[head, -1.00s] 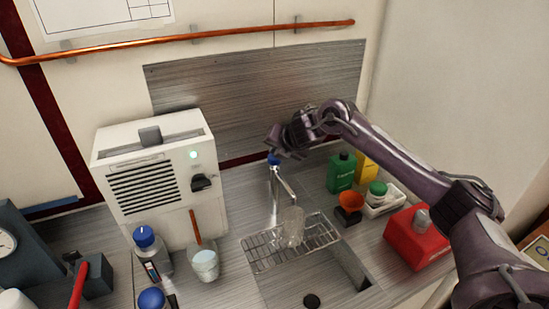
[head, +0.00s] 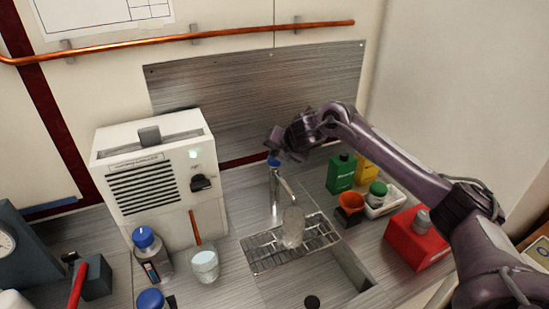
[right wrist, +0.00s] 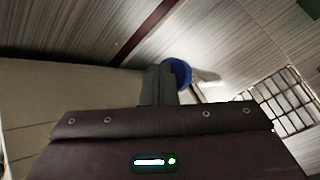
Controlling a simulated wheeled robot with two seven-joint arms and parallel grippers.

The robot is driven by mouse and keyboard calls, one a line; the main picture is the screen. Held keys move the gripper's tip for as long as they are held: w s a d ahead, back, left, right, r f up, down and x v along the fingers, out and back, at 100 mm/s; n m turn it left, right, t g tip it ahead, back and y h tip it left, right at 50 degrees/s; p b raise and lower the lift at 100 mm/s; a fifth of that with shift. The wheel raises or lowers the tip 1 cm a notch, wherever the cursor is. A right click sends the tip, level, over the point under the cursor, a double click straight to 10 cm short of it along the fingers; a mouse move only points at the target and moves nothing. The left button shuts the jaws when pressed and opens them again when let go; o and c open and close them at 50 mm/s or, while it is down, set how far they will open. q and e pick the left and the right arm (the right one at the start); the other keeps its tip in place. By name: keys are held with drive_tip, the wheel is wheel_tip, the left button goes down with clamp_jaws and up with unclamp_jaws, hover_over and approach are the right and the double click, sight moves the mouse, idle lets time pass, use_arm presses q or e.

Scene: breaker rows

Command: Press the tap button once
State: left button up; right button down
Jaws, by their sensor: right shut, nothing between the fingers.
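The tap (head: 276,190) stands behind the sink with a blue button (head: 273,161) on top. A clear glass (head: 292,227) stands on the wire rack (head: 262,256) below the spout. My right gripper (head: 273,149) is shut and empty, right above the blue button in the head view. In the right wrist view the shut fingers (right wrist: 157,84) overlap the left side of the round blue button (right wrist: 179,72). I cannot tell whether they touch it. My left gripper is not in view.
A white machine (head: 150,222) stands left of the tap, with a beaker (head: 204,265) in front. A green bottle (head: 341,173), an orange funnel (head: 351,202) and a red container (head: 413,240) stand to the right. A metal panel (head: 250,100) is behind.

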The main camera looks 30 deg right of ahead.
drive_tip(key=shift+f+b, duration=0.4)
drive_tip(key=shift+f, duration=0.3)
drive_tip(key=shift+r, duration=0.1)
idle(0.5)
drive_tip(key=shift+r+p, duration=1.15)
drive_tip(key=shift+r, duration=0.15)
drive_tip(key=shift+r+p, duration=0.5)
drive_tip(key=shift+r, duration=0.15)
wheel_tip(320, 180, up, 4)
drive_tip(key=p, duration=0.3)
drive_tip(key=shift+f, duration=0.1)
drive_tip(key=shift+f, duration=0.1)
